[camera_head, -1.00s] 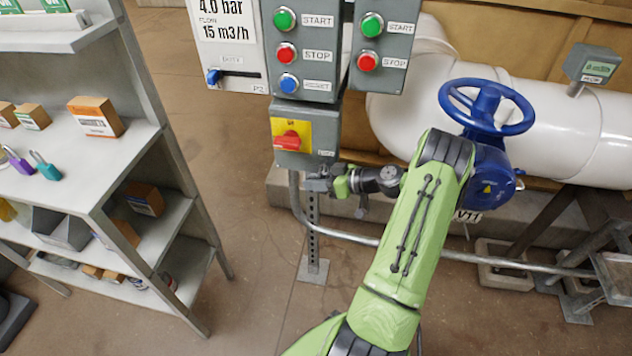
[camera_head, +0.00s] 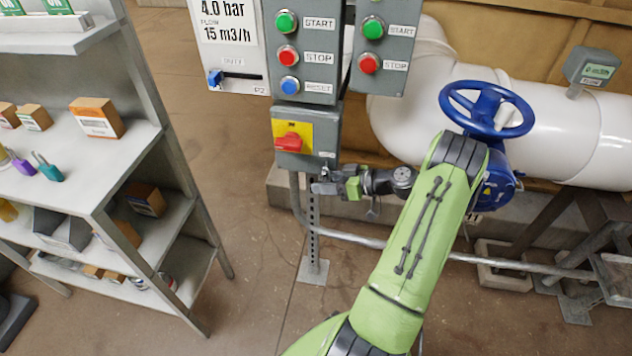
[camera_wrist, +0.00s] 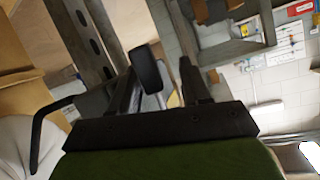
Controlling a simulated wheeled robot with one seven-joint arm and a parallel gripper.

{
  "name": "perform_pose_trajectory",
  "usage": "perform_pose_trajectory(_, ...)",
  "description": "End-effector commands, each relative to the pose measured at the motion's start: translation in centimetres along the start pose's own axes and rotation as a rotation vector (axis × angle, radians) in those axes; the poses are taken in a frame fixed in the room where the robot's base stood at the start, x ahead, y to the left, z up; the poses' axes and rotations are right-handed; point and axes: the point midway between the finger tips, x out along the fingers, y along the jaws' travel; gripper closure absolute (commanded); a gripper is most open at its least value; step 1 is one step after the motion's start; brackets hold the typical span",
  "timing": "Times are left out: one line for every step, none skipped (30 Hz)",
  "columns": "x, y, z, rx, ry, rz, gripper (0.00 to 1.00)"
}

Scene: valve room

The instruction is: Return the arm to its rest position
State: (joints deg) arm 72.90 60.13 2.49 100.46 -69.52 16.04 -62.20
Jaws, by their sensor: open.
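My green arm reaches up from the bottom of the head view. My gripper (camera_head: 322,184) is at its end, just below the box with the red rotary switch (camera_head: 291,142) and in front of the perforated post. In the wrist view the dark fingers of my gripper (camera_wrist: 168,85) stand apart. I see nothing held between them. Part of the fingertips is hard to make out in the head view. The red switch handle lies roughly level on its yellow plate, and the gripper is apart from it.
A control panel (camera_head: 305,50) with buttons hangs above the switch. A blue handwheel (camera_head: 487,108) on a white pipe (camera_head: 560,125) is close to the right of my arm. A grey shelf unit (camera_head: 90,185) stands left. Open floor (camera_head: 250,270) lies between shelf and post.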

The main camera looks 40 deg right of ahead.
Motion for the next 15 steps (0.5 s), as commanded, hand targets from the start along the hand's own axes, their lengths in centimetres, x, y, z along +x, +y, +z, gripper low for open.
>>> perform_pose_trajectory(-1.9,0.3,-0.3,0.000,0.001,0.016,0.46)
perform_pose_trajectory(-2.8,0.3,-0.3,0.000,0.001,0.016,0.46)
perform_pose_trajectory(-4.0,0.2,-0.3,0.000,0.001,0.014,0.46)
perform_pose_trajectory(-4.8,0.2,-0.3,0.000,0.001,0.012,0.46)
perform_pose_trajectory(-5.7,0.1,-0.2,0.000,0.000,0.012,0.46)
perform_pose_trajectory(-6.8,0.1,-0.3,-0.001,0.001,0.011,0.46)
perform_pose_trajectory(-7.6,0.0,-0.2,-0.001,0.000,0.009,0.46)
perform_pose_trajectory(-8.4,0.0,-0.2,-0.001,0.000,0.009,0.46)
perform_pose_trajectory(-9.4,0.0,-0.2,-0.001,0.001,0.007,0.46)
perform_pose_trajectory(-10.0,-0.1,-0.2,-0.001,0.000,0.005,0.46)
perform_pose_trajectory(-10.6,-0.1,-0.2,0.000,0.000,0.004,0.46)
perform_pose_trajectory(-11.2,-0.1,-0.2,-0.001,0.001,0.002,0.46)
perform_pose_trajectory(-11.6,-0.2,-0.2,-0.002,0.001,0.001,0.46)
perform_pose_trajectory(-12.0,-0.1,-0.1,-0.001,0.001,0.001,0.46)
perform_pose_trajectory(-12.3,-0.2,-0.1,-0.001,0.000,-0.001,0.46)
